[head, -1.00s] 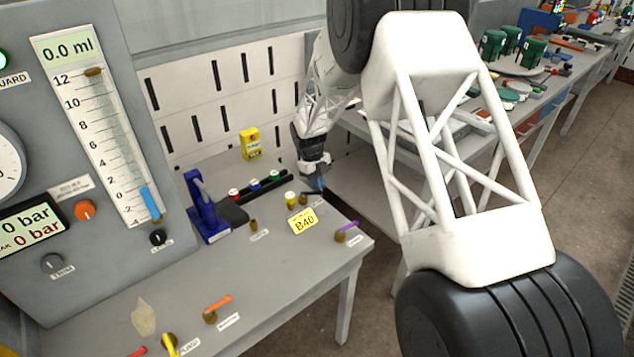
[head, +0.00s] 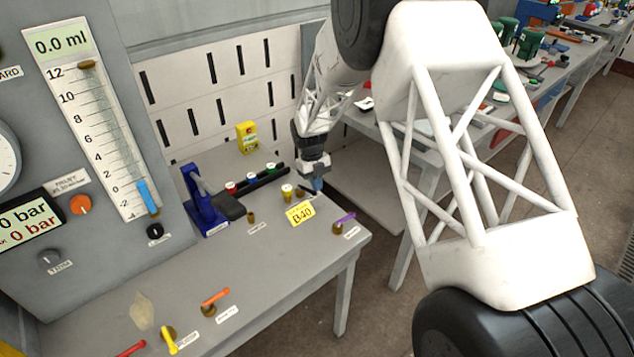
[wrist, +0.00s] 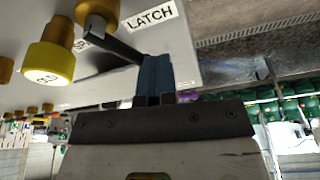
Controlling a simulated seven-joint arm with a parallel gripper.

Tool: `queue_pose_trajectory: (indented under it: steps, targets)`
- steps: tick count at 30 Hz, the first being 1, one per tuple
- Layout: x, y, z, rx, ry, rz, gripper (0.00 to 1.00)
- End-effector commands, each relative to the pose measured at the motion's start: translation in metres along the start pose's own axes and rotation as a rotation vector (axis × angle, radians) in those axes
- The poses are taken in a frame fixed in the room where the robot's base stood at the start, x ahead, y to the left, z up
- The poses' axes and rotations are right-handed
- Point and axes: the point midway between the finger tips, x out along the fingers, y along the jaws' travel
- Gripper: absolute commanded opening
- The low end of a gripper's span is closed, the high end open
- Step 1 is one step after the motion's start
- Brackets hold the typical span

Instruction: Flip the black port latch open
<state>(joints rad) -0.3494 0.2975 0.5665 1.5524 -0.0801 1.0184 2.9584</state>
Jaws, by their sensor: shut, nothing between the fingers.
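The black latch lever (wrist: 115,45) sticks out from a brass port (wrist: 97,14) beside the "LATCH" label (wrist: 150,15) in the wrist view. It slants down to the right, its outer end at my fingers. My gripper (wrist: 155,62) has blue fingers pressed together, empty, with tips beside that end. Whether they touch it I cannot tell. In the head view my gripper (head: 318,185) is at the bench's far right corner, by the brass port (head: 299,193) behind the yellow "B40" tag (head: 300,213). The lever is small and partly hidden there.
A yellow-capped port (wrist: 48,62) stands close to the latch. A purple lever (head: 344,218) is at the bench's right edge. A blue stand (head: 204,200) and a black rack with coloured caps (head: 250,180) are to the left.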

Motion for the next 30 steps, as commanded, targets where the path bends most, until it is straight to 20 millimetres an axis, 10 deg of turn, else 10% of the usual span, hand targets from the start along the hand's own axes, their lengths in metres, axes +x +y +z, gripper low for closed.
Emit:
queue_pose_trajectory:
  steps: [30]
  targets:
    - [-0.0001, -0.0022, -0.0004, 0.066, 0.000, 0.021, 0.00]
